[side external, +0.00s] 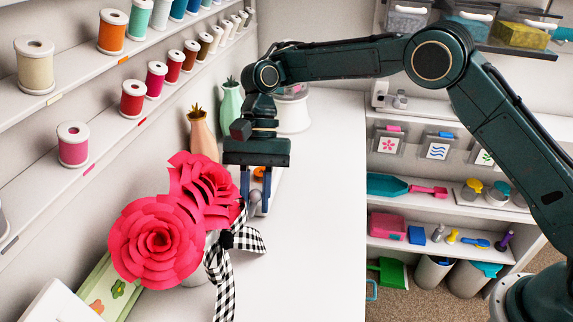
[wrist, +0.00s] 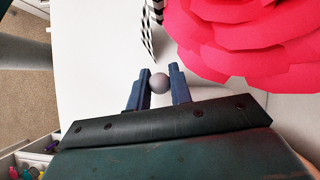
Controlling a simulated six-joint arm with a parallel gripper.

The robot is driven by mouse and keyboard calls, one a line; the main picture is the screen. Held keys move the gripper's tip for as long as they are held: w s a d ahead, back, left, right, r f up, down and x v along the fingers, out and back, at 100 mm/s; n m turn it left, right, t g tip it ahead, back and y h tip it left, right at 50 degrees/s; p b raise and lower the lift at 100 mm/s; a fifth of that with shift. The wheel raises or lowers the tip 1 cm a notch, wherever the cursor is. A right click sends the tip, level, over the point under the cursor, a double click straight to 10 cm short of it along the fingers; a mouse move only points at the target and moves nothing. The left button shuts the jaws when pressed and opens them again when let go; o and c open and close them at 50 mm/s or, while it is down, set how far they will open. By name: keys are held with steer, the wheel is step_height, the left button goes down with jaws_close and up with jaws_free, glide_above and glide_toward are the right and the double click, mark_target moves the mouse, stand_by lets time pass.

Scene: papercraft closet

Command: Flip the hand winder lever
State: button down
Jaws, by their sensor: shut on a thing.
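My gripper (side external: 256,192) points down over the white counter, just right of the paper flowers. In the wrist view, the two blue fingers (wrist: 159,84) are closed around a grey ball-shaped knob (wrist: 159,83), which appears to be the end of the hand winder lever. The grey knob also shows between the fingers in the side view (side external: 255,196).
Large pink paper flowers (side external: 156,243) with a black-and-white checked ribbon (side external: 219,282) stand close on the left. Vases (side external: 201,135) and a white round container (side external: 293,112) stand behind. Thread spools line the left wall shelves (side external: 75,97). The counter (side external: 320,235) is clear to the right.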

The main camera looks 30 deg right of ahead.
stand_by(0.3)
steer(key=c, duration=1.3)
jaws_free()
steer(key=shift+s+d+f+n+t+y, duration=0.1)
steer(key=shift+s+d+n+t+y, duration=0.25)
steer(key=shift+t+y, duration=0.3)
steer(key=shift+s+d+f+t+y, duration=0.15)
steer(key=shift+t+y, duration=0.2)
steer(key=shift+s+d+f+n+t+y, duration=0.25)
steer(key=shift+d+f+n+t+y, duration=0.1)
steer(key=shift+t+y, duration=0.3)
steer(key=shift+s+d+f+n+t+y, duration=0.25)
steer(key=shift+f+n+t+y, duration=0.1)
steer(key=shift+t+y, duration=0.3)
steer(key=shift+d+r, duration=0.1)
steer(key=shift+r, duration=0.05)
steer(key=v, duration=1.3)
steer(key=shift+d, duration=0.25)
